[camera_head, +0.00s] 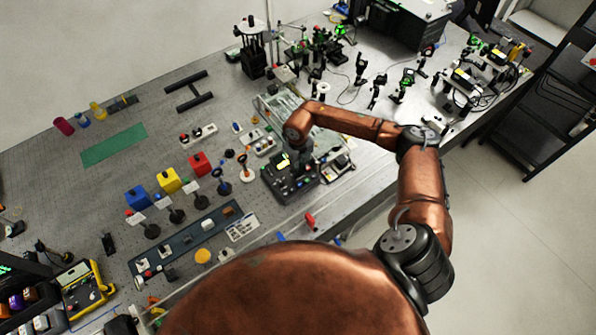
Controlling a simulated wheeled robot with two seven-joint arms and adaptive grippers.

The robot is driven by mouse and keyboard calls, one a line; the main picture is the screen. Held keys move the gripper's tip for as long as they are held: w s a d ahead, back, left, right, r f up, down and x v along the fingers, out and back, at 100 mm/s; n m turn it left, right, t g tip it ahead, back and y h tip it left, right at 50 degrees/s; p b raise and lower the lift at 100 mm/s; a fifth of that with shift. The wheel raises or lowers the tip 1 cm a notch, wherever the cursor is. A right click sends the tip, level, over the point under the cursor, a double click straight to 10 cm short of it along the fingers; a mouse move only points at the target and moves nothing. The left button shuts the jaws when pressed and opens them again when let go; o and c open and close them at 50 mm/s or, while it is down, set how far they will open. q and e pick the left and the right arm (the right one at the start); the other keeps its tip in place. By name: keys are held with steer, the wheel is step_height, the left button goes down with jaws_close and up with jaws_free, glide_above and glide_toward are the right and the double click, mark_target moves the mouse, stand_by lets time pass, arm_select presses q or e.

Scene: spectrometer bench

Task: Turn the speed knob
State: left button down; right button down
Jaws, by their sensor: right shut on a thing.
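A black control box (283,188) with small knobs and buttons on its top sits near the front edge of the bench, at the picture's centre. My right arm reaches over from the right, and my right gripper (299,163) points down onto the back right part of this box. The gripper is shut on a small part there, which looks to be the speed knob. The fingers hide the knob, so its turn position does not show. My left gripper is not in view.
Colored blocks, red (199,163), yellow (168,180) and blue (137,197), stand left of the box, with dark posts before them. A green mat (113,145) lies at left. Optical mounts crowd the back right.

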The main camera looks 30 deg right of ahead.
steer(key=m, duration=0.4)
steer(key=shift+w+r+m+b, duration=0.1)
steer(key=shift+m+b, duration=0.2)
steer(key=shift+b, duration=0.05)
steer(key=m, duration=0.4)
steer(key=shift+m, duration=0.4)
steer(key=shift+w, duration=0.1)
steer(key=c, duration=2.2)
jaws_free()
steer(key=shift+o, duration=0.2)
steer(key=shift+r, duration=0.1)
step_height(320, 180, up, 12)
